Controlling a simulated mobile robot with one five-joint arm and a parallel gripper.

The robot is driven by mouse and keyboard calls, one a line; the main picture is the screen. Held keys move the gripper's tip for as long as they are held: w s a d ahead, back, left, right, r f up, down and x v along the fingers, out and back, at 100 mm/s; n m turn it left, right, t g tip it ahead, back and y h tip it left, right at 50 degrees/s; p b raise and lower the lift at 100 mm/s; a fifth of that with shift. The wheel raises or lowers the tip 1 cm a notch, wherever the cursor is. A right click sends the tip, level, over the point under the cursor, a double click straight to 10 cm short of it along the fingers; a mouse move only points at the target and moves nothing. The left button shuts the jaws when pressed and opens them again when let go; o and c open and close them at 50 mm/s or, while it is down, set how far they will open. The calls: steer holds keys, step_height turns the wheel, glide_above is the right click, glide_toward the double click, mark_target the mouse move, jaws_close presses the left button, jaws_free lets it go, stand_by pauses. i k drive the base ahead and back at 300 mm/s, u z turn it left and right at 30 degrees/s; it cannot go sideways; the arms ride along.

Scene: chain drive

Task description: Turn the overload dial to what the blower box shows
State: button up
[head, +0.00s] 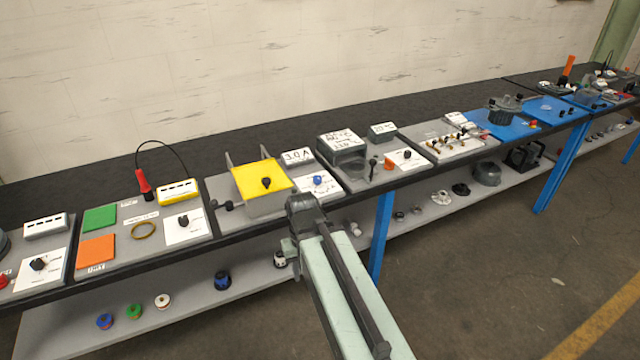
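A blue dial knob (317,180) sits on a white marked plate on the bench's middle panel; I take it as the overload dial. Its pointer setting is too small to read. Behind it a small grey box has a white face (297,156) that appears to read 3.0 A. Left of these stands a grey box with a yellow top (262,177) and a black knob; I cannot tell which one is the blower box. My gripper (296,212) is in front of the bench edge, below and left of the blue dial and apart from it. Its fingers are unclear.
A box with handwritten lettering (341,142) and an orange knob (388,163) stand on the panel to the right. A black-knobbed dial (184,221) and a red probe (144,185) are to the left. The lower shelf (190,310) holds several small parts. Open floor lies at right.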

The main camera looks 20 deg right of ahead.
mark_target(317, 180)
steer(key=u, duration=0.15)
steer(key=k, duration=0.1)
steer(key=z, duration=0.3)
steer(key=i, duration=1)
steer(key=z, duration=0.25)
